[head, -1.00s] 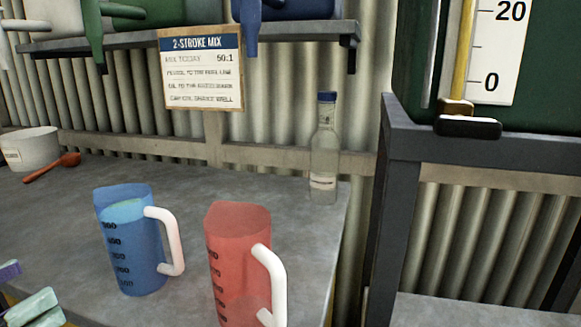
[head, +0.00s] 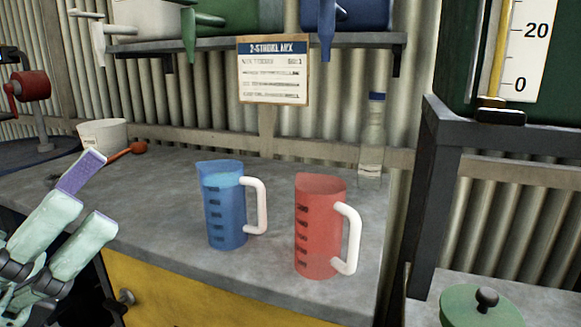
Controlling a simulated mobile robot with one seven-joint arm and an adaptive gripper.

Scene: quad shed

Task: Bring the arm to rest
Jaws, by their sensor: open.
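My gripper (head: 96,205) is at the lower left of the head view. Its pale green fingers, one with a purple pad showing, are apart with nothing between them. It is in front of the bench's left part, left of the blue measuring jug and apart from it. The lower part of the gripper is cut off by the picture's edge.
A blue jug (head: 224,215) with liquid and a red jug (head: 318,235) stand upright on the grey bench (head: 150,180). Behind are a clear bottle (head: 372,145), a white tub (head: 103,135) and a red spoon (head: 125,152). A green lid (head: 480,308) is at lower right.

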